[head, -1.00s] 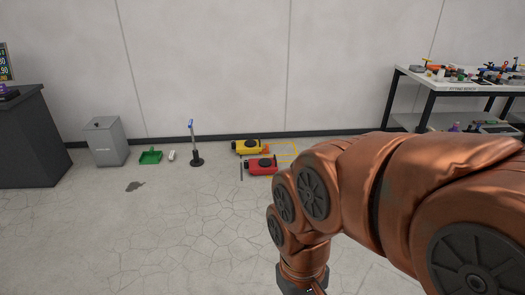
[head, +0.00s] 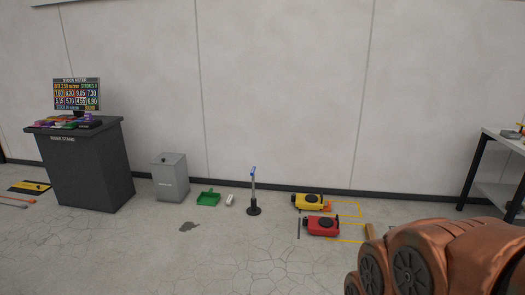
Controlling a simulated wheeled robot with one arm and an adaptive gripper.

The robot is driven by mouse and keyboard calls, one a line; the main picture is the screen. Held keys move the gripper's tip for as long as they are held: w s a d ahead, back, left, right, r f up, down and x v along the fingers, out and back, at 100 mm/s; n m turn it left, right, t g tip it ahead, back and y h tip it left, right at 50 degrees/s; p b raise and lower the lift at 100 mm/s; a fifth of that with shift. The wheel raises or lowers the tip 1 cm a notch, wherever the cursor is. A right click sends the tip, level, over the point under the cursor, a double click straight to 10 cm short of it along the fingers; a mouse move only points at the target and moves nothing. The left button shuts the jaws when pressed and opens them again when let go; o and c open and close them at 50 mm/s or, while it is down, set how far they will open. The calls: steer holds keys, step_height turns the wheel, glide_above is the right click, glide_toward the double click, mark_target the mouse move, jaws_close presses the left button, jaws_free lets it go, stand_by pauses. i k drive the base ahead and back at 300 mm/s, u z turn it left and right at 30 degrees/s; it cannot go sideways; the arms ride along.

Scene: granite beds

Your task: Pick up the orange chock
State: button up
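No orange chock can be told for sure. A small orange patch (head: 327,208) shows at the right end of the yellow machine (head: 309,201) on the floor by the wall; it is too small to tell what it is. A tan upright piece (head: 370,231) stands just beyond my arm, partly hidden by it. My copper-coloured arm fills the lower right corner, and my gripper is out of view.
A red machine (head: 322,226) sits in front of the yellow one, beside yellow floor lines. A post (head: 253,195), green dustpan (head: 208,198), grey bin (head: 170,178) and dark stand (head: 88,165) line the wall. A bench (head: 505,141) is at right. The front floor is clear.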

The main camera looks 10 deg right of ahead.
mark_target(327, 208)
steer(key=z, duration=0.3)
steer(key=i, duration=1.7)
steer(key=z, duration=0.6)
steer(key=i, duration=3.05)
steer(key=z, duration=0.05)
